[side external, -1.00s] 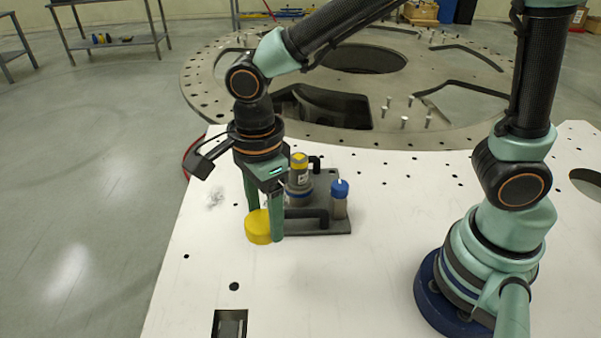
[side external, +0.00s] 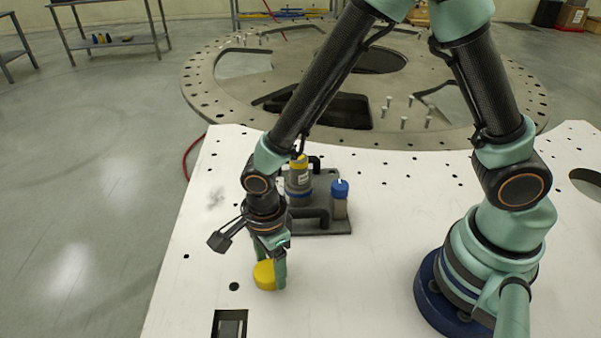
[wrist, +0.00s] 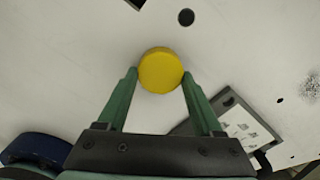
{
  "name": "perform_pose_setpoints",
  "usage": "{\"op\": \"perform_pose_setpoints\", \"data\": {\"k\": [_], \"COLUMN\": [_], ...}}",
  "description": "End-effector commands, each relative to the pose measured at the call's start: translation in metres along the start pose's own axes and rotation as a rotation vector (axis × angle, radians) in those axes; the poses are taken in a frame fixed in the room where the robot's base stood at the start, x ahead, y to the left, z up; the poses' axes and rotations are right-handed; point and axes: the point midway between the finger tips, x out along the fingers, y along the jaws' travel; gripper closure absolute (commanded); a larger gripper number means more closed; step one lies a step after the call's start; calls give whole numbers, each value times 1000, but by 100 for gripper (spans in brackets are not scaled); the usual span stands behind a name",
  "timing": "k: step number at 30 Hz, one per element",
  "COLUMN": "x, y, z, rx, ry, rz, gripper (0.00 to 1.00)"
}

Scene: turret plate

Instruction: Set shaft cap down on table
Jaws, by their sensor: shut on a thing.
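The shaft cap (side external: 264,275) is a round yellow disc low over the white table (side external: 190,270), left of the grey fixture in the side view. I cannot tell whether its underside touches the table. My gripper (side external: 271,277) points down with its green fingers on either side of the cap. In the wrist view the cap (wrist: 161,71) sits between the two fingertips of my gripper (wrist: 160,76), held at its sides. The far finger is mostly hidden by the cap in the side view.
A grey fixture (side external: 325,225) with a yellow-topped cylinder (side external: 299,178) and a blue-capped cylinder (side external: 340,200) stands behind my gripper. A rectangular slot (side external: 230,325) and a round hole (side external: 234,286) lie near the front left. The table front of the fixture is mostly clear.

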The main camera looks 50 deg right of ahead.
Motion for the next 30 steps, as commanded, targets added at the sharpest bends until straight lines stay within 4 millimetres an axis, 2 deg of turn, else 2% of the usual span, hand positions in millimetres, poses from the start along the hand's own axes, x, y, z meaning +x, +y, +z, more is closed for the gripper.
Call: {"op": "perform_pose_setpoints", "data": {"k": [9,10,12,23,26,30], "x": [2,2,2,0,-7,-26], "y": [0,0,0,0,-1,-1], "z": [0,0,0,0,1,1], "rx": [0,0,0,0,0,0], "ry": [0,0,0,-1,-2,-4], "rz": [0,0,0,-1,-2,-4], "gripper": [85,25,2,2,2,2]}}
